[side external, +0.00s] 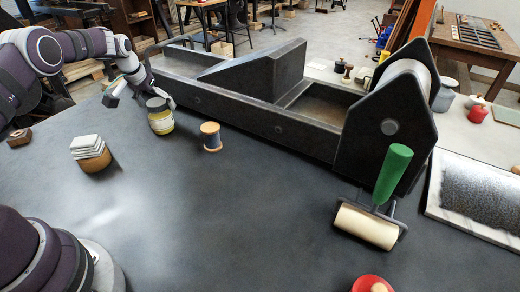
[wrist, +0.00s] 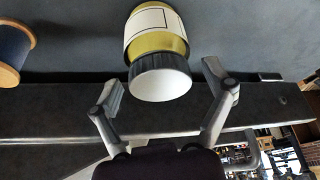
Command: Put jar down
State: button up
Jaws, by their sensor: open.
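A jar (side external: 161,121) of yellow content with a white label and a dark-rimmed, white-topped lid stands upright on the dark table (side external: 190,215), beside the long black press (side external: 250,110). My gripper (side external: 141,95) is at the jar's upper part, reaching in from the left. In the wrist view the jar (wrist: 158,45) shows its lid towards my open gripper (wrist: 165,83). One finger is on each side of the lid, with visible gaps between fingers and jar.
A thread spool (side external: 211,137) stands right of the jar; it also shows in the wrist view (wrist: 14,50). A green-handled roller (side external: 373,215) lies right. The table's middle front is clear.

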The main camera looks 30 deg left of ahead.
jog(key=v, duration=1.2)
jog(key=s+d+r+m, duration=0.1)
jog(key=s+d+r, duration=0.2)
jog(key=d+r, duration=0.35)
jog(key=s+d+f+m+t+h, duration=0.1)
jog(key=s+d+f+m, duration=0.1)
jog(key=s+d, duration=1.1)
jog(key=shift+s+f+m+h, duration=0.3)
jog(key=shift+s+m+h, duration=0.1)
jog(key=shift+s+m, duration=0.3)
